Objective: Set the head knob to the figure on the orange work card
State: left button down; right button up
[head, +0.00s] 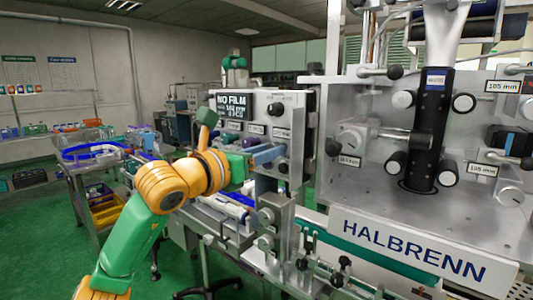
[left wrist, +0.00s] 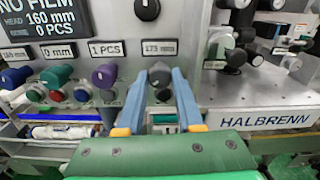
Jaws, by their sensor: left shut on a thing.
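My left gripper (head: 274,154) is at the front of the grey control panel (head: 296,100). In the left wrist view its two blue fingers (left wrist: 160,74) are closed around a dark knob (left wrist: 160,79) below a label (left wrist: 161,48) that seems to read 173 mm. The fingers hide the knob's sides, and no pointer mark is readable. The panel's screen (left wrist: 45,18) reads NO FILM, HEAD, 160 mm and 0 PCS; it also shows in the head view (head: 231,106). I cannot make out an orange work card in either view. My right gripper is not in view.
Left of the held knob are a purple knob (left wrist: 104,77), a green knob (left wrist: 57,75) and small coloured buttons. A black knob (left wrist: 147,9) sits above. The HALBRENN machine plate (head: 412,250) stands to the right. A cart (head: 95,165) stands at the left.

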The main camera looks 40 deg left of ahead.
pick_arm(q)
jog(key=shift+m+p, duration=1.25)
jog(key=shift+m, duration=13.25)
jog(key=shift+r, duration=0.1)
jog(key=c, duration=0.7)
grip_release()
jog(key=shift+o, duration=0.8)
jog(key=shift+w, duration=0.1)
